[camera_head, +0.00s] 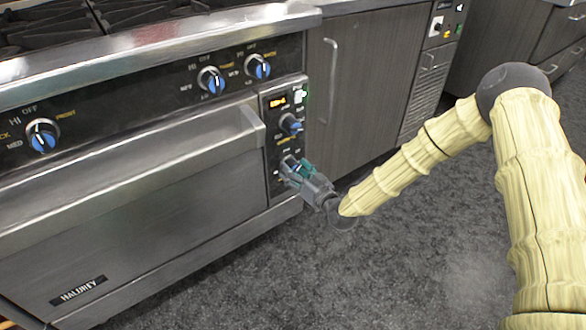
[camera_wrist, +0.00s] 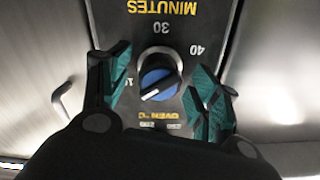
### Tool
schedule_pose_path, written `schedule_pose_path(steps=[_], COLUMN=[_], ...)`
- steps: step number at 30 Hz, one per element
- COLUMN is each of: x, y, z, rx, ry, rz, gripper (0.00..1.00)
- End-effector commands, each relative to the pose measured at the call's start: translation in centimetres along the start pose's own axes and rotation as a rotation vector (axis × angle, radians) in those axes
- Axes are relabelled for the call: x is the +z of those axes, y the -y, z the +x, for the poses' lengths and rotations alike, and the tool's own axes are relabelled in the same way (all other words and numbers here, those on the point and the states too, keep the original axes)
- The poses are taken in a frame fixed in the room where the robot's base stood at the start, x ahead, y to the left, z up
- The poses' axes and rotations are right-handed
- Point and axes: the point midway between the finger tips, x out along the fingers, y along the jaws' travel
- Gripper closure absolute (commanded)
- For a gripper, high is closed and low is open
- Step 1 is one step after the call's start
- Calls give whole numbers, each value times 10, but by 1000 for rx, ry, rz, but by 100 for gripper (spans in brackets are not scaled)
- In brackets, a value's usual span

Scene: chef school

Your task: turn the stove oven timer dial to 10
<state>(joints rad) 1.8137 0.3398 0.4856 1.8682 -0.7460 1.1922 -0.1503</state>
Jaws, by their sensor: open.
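The timer dial (camera_wrist: 160,84), a blue knob with a white line, sits on a dark panel in the wrist view, with "MINUTES" printed upside down above it and 30 and 40 around it. A partly hidden number is at its left. The white line slants toward the lower left. My gripper (camera_wrist: 158,66) is open, its teal fingers on the left and right of the dial with visible gaps. In the head view, my gripper (camera_head: 294,168) is at the lower part of the narrow control panel (camera_head: 274,150) and mostly hides that dial.
Another blue knob (camera_head: 291,124) and a small lit display (camera_head: 278,100) are above on the same panel. The oven door handle (camera_head: 254,122) projects just to the left. A cabinet (camera_head: 362,90) stands to the right. Open grey floor (camera_head: 330,285) lies in front.

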Motion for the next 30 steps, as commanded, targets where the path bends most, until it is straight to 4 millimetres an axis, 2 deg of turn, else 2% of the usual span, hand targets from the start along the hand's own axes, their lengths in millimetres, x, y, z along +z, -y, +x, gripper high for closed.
schedule_pose_path(steps=[9,15,21,30], x=[0,0,0,0], y=[0,0,0,0], z=[-58,-88,-102,-105], rx=[1,1,0,0], ry=[0,0,-1,-1], rz=[2,2,1,1], gripper=[38,38,38,38])
